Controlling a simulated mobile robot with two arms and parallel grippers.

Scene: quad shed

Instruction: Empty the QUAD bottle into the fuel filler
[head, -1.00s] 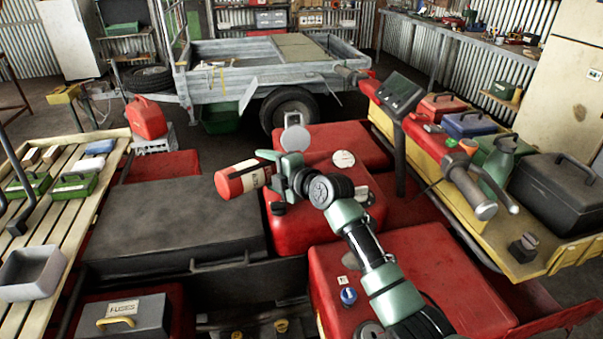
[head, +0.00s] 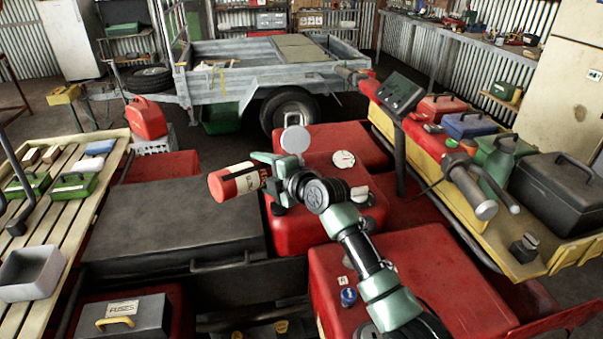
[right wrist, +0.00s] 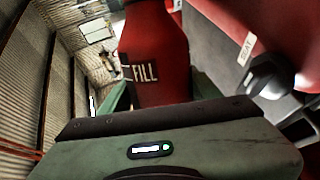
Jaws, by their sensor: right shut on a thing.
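My right gripper (head: 277,178) is shut on a red bottle (head: 222,187) with a cream label. A round grey lid (head: 295,140) stands raised just behind the gripper. The filler opening itself is not clearly visible; the gripper may hide it. My left gripper is not in view.
A round white gauge (head: 343,159) sits on the red body right of the lid. A dark flat box (head: 170,225) lies below and left of the bottle. A red fuel can (head: 147,118) stands at left.

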